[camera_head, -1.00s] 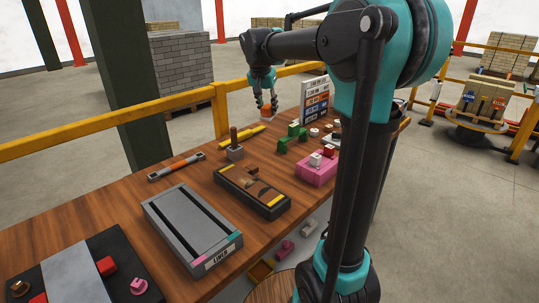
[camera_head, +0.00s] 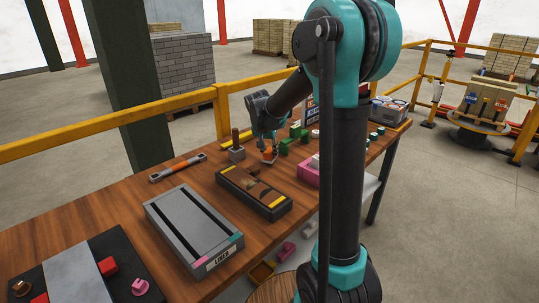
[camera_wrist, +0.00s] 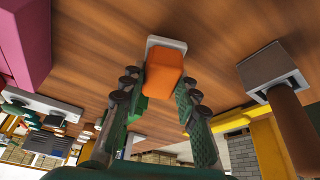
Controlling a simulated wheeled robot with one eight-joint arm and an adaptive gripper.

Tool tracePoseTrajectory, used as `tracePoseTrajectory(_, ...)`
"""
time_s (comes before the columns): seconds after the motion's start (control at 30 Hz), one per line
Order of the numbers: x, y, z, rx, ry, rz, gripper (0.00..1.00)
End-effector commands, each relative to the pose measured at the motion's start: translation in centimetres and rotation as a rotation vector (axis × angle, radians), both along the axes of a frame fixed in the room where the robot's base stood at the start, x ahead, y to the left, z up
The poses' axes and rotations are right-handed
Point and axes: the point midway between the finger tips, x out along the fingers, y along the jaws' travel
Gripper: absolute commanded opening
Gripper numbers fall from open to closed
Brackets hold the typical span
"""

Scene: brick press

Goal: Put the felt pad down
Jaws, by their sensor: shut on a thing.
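My gripper (camera_head: 267,146) is shut on the felt pad (camera_head: 269,155), with its fingers on either side of the pad's orange grip. In the wrist view the orange block (camera_wrist: 163,75) sits on a pale grey plate (camera_wrist: 166,43), between the fingertips of my gripper (camera_wrist: 160,95). The pad is over the wooden table (camera_head: 110,215), just behind the dark tray (camera_head: 252,193) with yellow marks. I cannot tell whether its plate touches the wood.
A grey block with a brown handle (camera_head: 236,148) stands left of the pad. The grey liner box (camera_head: 193,228) is nearer. Green blocks (camera_head: 296,134) and a pink block (camera_head: 308,173) lie to the right. A yellow rail (camera_head: 110,122) runs behind the table.

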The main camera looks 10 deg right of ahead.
Motion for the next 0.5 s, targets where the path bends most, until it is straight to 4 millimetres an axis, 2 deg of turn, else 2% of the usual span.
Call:
tracePoseTrajectory(0.13,0.0,0.0,-1.4,0.0,0.0,0.0,0.03)
tracePoseTrajectory(0.5,0.0,0.0,-1.7,0.0,0.0,0.0,0.03)
